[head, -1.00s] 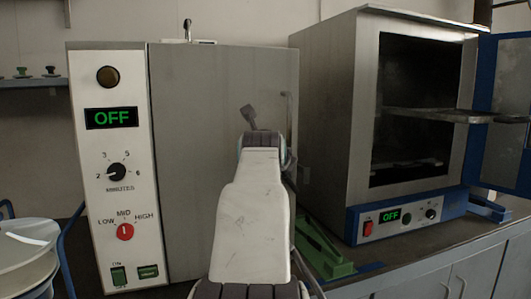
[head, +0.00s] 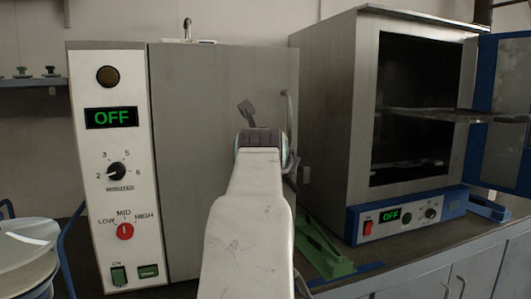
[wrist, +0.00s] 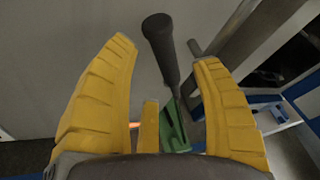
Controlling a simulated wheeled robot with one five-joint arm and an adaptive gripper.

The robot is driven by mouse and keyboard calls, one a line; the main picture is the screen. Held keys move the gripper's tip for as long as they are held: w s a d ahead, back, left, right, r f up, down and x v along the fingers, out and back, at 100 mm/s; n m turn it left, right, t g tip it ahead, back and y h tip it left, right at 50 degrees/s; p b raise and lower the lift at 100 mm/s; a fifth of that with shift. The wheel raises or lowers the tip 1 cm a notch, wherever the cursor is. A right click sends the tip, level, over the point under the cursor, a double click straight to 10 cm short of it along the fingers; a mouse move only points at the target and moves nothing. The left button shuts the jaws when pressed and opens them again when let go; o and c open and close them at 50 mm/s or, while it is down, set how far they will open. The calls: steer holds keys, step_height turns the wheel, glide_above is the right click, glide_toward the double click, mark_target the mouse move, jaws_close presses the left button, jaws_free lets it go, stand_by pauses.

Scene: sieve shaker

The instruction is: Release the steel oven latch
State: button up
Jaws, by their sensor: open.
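The steel oven (head: 195,160) is the closed grey cabinet at the left, with a white control panel reading OFF. A dark lever, the latch (head: 247,110), shows on its door just above my wrist in the head view, tilted up and to the left. In the wrist view the latch's black grip (wrist: 160,45) stands between the two yellow fingers of my gripper (wrist: 165,52). The fingers are open, with a gap on each side of the grip. I cannot tell how deep the grip is between them. My arm hides the lever's lower part and my gripper in the head view.
A second oven (head: 338,120) with its blue door open stands at the right. A green object (head: 323,251) lies on the bench beside my arm. A bar handle (head: 289,108) rises along the steel oven's right edge. Pale round pans (head: 27,245) sit at the lower left.

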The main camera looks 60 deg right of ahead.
steer(key=v, duration=0.8)
